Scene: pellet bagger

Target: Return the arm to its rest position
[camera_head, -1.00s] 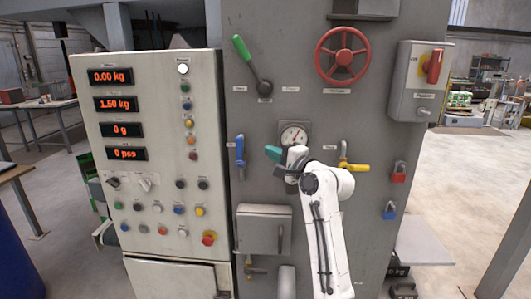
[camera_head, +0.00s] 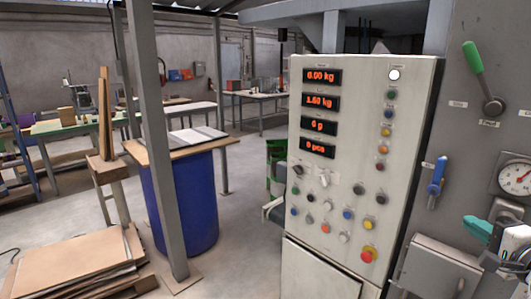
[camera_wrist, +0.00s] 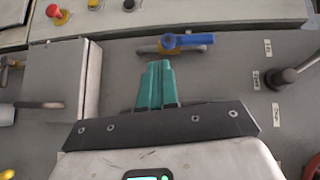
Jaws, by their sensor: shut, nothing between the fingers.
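My gripper (camera_wrist: 157,85) shows in the wrist view with its two teal fingers together and nothing between them. It points at the grey machine face, below the blue valve handle (camera_wrist: 187,41) in that picture. In the head view my gripper (camera_head: 478,228) is at the right edge, in front of the machine, just below the pressure gauge (camera_head: 516,178). The rest of my arm is mostly cut off by the picture's right edge. The blue handle (camera_head: 437,174) also shows in the head view, up and left of the gripper. Contact with the machine cannot be told.
The control cabinet (camera_head: 355,175) stands left of my gripper. A grey box (camera_head: 432,268) juts from the machine below it. A green-handled lever (camera_head: 474,60) is above. A blue drum (camera_head: 181,205), a steel post (camera_head: 160,130) and stacked boards (camera_head: 80,265) stand left; open floor lies between.

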